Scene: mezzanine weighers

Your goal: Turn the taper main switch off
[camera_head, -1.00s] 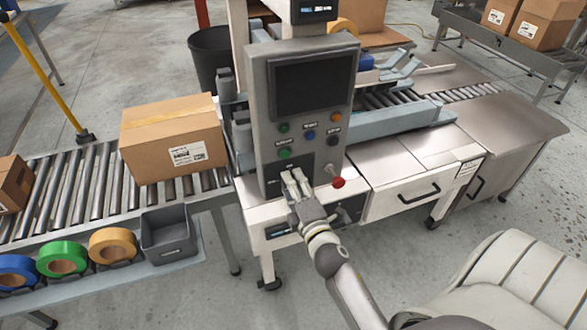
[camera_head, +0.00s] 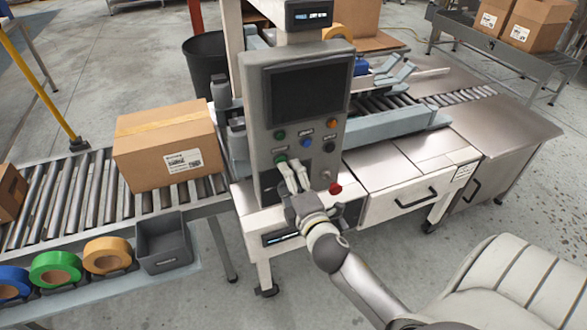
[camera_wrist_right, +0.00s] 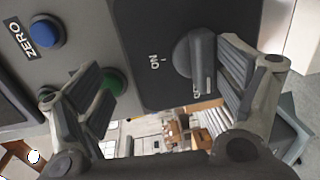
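The main switch is a dark rotary knob (camera_wrist_right: 196,60) on a black plate (camera_wrist_right: 152,45) with "ON" lettering and a line mark, seen in the right wrist view. In the head view the black plate (camera_head: 269,183) is low on the grey control panel (camera_head: 258,130), and my gripper hides the knob. My right gripper (camera_head: 291,176) is at the panel's lower part. In the right wrist view its fingers (camera_wrist_right: 165,95) are spread, and the knob lies between them, close beside the right finger. Contact cannot be told. My left gripper is not in view.
A green button (camera_wrist_right: 116,80) is near the left finger, with a blue ZERO button (camera_wrist_right: 45,32) farther off. A red button (camera_head: 335,188) sticks out right of my gripper. A carton (camera_head: 168,145) sits on the roller conveyor; a grey bin (camera_head: 163,242) and tape rolls (camera_head: 55,268) are below it.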

